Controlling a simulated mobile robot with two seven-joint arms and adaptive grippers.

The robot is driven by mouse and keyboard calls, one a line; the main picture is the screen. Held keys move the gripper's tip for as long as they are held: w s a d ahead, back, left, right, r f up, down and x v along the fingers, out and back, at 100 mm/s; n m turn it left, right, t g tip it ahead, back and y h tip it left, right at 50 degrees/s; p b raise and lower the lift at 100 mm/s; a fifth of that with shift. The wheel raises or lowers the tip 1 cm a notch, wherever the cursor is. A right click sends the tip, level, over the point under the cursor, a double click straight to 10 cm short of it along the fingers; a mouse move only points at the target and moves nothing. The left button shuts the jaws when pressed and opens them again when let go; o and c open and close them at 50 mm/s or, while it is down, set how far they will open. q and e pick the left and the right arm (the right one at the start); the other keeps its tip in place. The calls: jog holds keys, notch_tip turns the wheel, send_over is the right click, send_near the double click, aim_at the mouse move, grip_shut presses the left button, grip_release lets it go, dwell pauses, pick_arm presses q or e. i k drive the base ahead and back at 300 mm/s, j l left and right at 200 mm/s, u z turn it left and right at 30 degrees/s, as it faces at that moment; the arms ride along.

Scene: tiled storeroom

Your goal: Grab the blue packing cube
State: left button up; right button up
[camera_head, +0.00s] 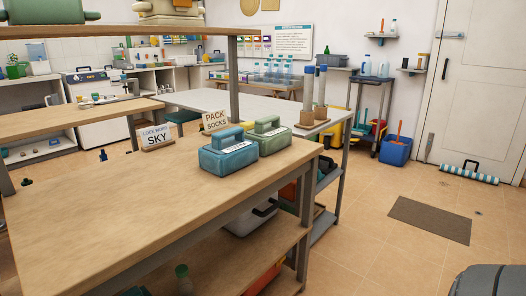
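The blue packing cube (228,158) sits upright on the wooden table (130,215), near its far right corner. Neither of my grippers is in view.
Signs reading "PACK SOCKS" (215,121) and "SKY" (157,138) stand behind and left of the cubes. An overhead shelf (120,31) on a metal post rises along the table's back. The table's front is bare. Open floor with a brown mat (430,219) lies right.

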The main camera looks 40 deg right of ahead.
aim_at(225, 156)
jog(key=j+z, duration=0.15)
jog(key=z, duration=0.25)
jog(key=j+z, duration=0.15)
jog(key=z, duration=0.25)
jog(key=k+j+z, duration=0.1)
jog(key=z, duration=0.35)
